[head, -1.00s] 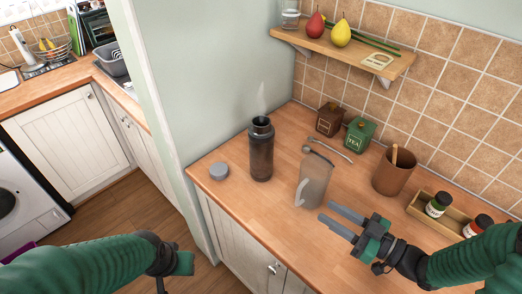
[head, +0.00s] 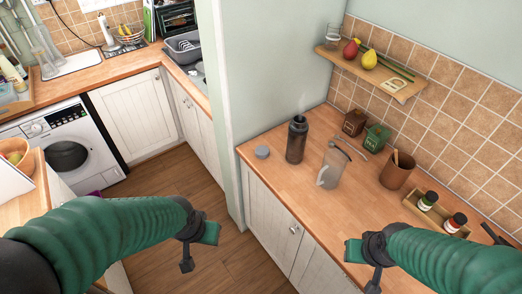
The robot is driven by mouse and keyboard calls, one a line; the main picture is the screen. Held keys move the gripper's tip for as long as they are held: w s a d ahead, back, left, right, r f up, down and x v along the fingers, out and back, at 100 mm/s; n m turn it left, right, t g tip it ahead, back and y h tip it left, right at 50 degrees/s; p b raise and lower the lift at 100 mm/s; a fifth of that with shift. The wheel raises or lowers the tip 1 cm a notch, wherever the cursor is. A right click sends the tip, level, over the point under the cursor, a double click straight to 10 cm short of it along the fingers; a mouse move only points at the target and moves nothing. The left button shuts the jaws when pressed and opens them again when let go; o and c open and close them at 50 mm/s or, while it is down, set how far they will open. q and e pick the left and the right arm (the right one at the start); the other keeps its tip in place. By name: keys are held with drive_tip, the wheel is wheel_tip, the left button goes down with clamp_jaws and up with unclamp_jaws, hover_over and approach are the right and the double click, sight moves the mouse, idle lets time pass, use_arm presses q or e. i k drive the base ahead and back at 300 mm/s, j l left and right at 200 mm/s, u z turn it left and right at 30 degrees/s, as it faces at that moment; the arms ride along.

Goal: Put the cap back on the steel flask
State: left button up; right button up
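The steel flask (head: 297,141) is dark and stands upright on the wooden counter, its mouth open. A grey round cap (head: 262,152) lies on the counter just left of the flask, near the front edge, apart from it. My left gripper (head: 188,264) hangs over the floor at the lower middle-left, well short of the counter. My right gripper (head: 373,283) is at the bottom, in front of the counter's right part, away from flask and cap. Both grippers are seen from above with their fingers foreshortened, so their opening cannot be judged.
A translucent jug (head: 332,167) stands close right of the flask. Behind are a brown canister (head: 353,122) and a green canister (head: 376,138). A brown cup (head: 397,171) and a box (head: 452,228) with jars stand right. A shelf (head: 408,91) overhangs the back.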

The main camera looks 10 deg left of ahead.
sight(298, 133)
drive_tip(key=z, duration=0.95)
drive_tip(key=j+z, duration=0.8)
drive_tip(key=j, duration=0.2)
drive_tip(key=k+j+z, duration=0.1)
drive_tip(key=j+z, duration=0.25)
drive_tip(key=k+j+z, duration=0.15)
drive_tip(key=j+z, duration=0.25)
drive_tip(key=j, duration=0.2)
drive_tip(key=k+j, duration=0.15)
drive_tip(key=j, duration=0.25)
drive_tip(key=k+j, duration=0.2)
drive_tip(key=j, duration=0.2)
drive_tip(key=k+j, duration=0.15)
drive_tip(key=j, duration=0.25)
drive_tip(key=z, duration=0.05)
